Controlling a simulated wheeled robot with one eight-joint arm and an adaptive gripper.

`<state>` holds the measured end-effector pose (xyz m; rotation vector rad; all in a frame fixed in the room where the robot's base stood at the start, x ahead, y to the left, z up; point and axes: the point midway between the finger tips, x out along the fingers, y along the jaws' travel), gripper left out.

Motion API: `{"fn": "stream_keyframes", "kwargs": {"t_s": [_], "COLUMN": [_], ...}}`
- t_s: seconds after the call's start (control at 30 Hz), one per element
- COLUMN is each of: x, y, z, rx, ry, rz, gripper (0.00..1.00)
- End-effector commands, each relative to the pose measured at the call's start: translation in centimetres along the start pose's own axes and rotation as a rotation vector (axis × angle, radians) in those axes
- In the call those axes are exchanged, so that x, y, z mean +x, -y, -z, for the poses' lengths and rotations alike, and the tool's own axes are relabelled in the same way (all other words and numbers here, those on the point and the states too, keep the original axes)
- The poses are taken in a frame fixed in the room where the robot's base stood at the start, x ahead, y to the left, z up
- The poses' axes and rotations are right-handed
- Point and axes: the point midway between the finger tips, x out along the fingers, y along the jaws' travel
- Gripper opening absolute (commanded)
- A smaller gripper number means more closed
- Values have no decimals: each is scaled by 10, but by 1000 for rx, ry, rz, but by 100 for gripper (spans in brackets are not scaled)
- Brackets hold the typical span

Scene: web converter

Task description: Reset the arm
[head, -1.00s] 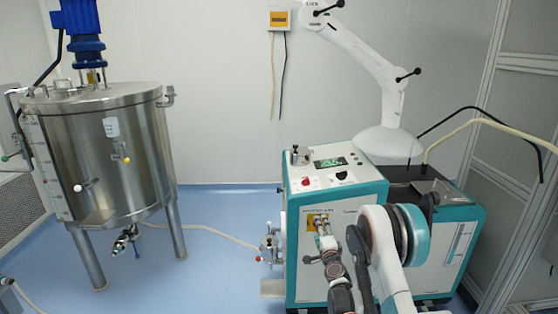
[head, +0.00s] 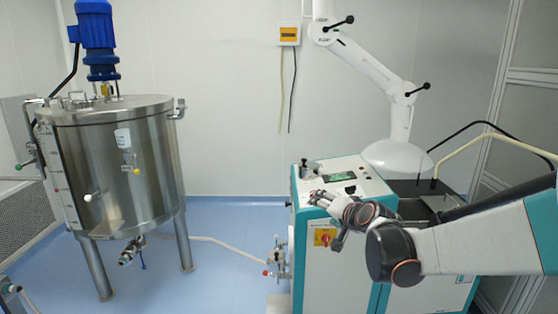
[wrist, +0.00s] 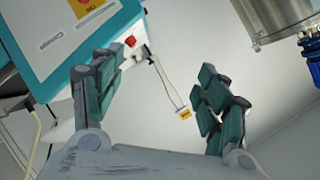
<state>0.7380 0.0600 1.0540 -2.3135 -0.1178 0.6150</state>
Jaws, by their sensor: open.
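My arm (head: 460,245) comes in from the right edge of the head view and reaches left across the front of a teal and white machine (head: 340,270). My gripper (head: 318,197) is at its left end, in front of the machine's upper front edge as seen there. In the wrist view my gripper (wrist: 158,80) has its two dark green padded fingers well apart, with nothing between them. The teal machine (wrist: 70,35) shows tilted at the upper left of that view. I cannot tell the exact gap between gripper and machine.
A steel tank (head: 120,170) with a blue motor (head: 97,40) stands on the left. A white jointed extraction arm (head: 370,70) rises behind the machine. A pale hose (head: 215,243) runs along the floor. The blue floor between tank and machine is otherwise clear.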

Motion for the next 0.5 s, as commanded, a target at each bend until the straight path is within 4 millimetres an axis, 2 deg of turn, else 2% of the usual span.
{"fn": "stream_keyframes", "kwargs": {"t_s": [0.03, 0.23, 0.5], "x": [-19, -84, -172], "y": [3, 4, -13], "z": [-4, -24, -62], "rx": [-33, -161, -325], "ry": [18, 94, 198], "rz": [-16, -86, -190], "gripper": [68, 68, 68]}}
